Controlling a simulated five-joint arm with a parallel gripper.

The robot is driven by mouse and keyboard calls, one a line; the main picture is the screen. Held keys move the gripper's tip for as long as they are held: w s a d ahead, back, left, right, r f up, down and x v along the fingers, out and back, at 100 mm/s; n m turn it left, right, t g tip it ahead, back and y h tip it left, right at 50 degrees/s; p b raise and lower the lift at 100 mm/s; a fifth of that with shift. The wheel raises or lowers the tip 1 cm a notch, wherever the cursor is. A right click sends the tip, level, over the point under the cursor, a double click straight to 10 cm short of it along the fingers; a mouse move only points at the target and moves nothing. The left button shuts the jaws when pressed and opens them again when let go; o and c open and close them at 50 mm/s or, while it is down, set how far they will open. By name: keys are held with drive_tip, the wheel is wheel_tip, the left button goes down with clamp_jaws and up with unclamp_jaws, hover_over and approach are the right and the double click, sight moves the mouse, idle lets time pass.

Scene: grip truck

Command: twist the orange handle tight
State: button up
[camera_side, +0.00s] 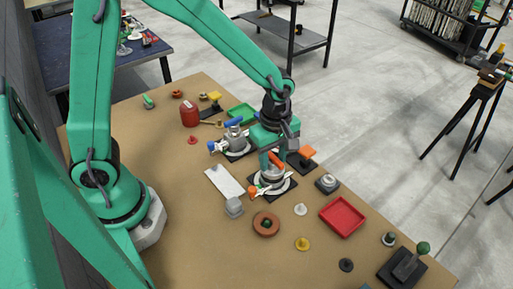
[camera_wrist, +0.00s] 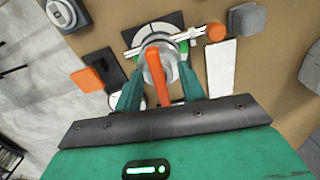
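The orange handle (camera_wrist: 161,80) is a bar on top of a round grey metal body (camera_wrist: 154,62) in the wrist view. In the side view the handle (camera_side: 275,160) shows partly, over the grey body on a white disc and dark square plate. My gripper (camera_wrist: 161,80) is over it, pointing down, with one green finger on each side of the handle. Gaps show between the fingers and the handle, so it is open and holds nothing. In the side view my gripper (camera_side: 274,165) stands right at the handle. An orange knob (camera_wrist: 215,32) sticks out beside the body.
A similar fixture with a blue handle (camera_side: 234,121) stands behind. The table's front left area is clear.

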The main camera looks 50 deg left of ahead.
drive_tip(key=c, duration=0.7)
drive_tip(key=shift+m, duration=0.3)
drive_tip(key=shift+m, duration=0.8)
